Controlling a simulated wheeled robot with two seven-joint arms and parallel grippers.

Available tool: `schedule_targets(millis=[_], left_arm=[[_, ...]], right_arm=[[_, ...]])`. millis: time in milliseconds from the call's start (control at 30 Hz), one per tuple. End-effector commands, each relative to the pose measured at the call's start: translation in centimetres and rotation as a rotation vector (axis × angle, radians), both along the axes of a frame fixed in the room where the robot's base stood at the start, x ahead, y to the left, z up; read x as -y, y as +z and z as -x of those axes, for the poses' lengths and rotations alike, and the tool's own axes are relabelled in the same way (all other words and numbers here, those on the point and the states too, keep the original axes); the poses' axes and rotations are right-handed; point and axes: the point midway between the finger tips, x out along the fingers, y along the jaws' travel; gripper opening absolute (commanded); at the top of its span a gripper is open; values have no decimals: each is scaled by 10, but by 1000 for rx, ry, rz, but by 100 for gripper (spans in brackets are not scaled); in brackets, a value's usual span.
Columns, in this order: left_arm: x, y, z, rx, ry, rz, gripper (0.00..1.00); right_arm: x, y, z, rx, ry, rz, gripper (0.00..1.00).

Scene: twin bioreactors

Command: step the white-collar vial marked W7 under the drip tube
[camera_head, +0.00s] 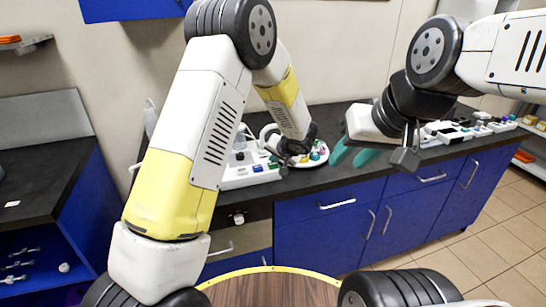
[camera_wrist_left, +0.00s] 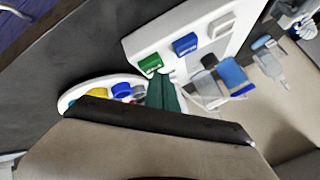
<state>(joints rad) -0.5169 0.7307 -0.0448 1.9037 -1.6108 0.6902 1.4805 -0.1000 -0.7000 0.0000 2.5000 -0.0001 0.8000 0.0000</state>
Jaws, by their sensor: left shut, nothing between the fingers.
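My left gripper (camera_head: 286,160) is over the counter beside a round white tray (camera_head: 322,157) of coloured vials. In the left wrist view its teal fingers (camera_wrist_left: 164,80) are shut and empty, tips near a green block (camera_wrist_left: 150,64) on a white panel (camera_wrist_left: 200,48). A blue block (camera_wrist_left: 185,43) and a white block (camera_wrist_left: 222,26) sit further along the panel. The tray (camera_wrist_left: 64,103) is partly hidden by my gripper body; yellow and blue tops show. I cannot make out a white collar, the W7 mark or the drip tube. My right gripper (camera_head: 354,156) has its teal fingers apart and empty.
The white panel (camera_head: 240,182) stands on the dark counter left of the tray. A clear blue-topped item (camera_wrist_left: 234,76) and a bottle (camera_wrist_left: 270,66) stand behind it. More equipment (camera_head: 455,132) lies right of my right gripper. A round wooden table (camera_head: 270,290) is in front.

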Motion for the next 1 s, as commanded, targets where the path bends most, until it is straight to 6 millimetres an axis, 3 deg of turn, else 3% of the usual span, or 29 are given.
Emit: schedule_targets(millis=[1000], left_arm=[[0,-9,0,0,-1,-1,0]], right_arm=[[0,0,0,0,0,0,36]])
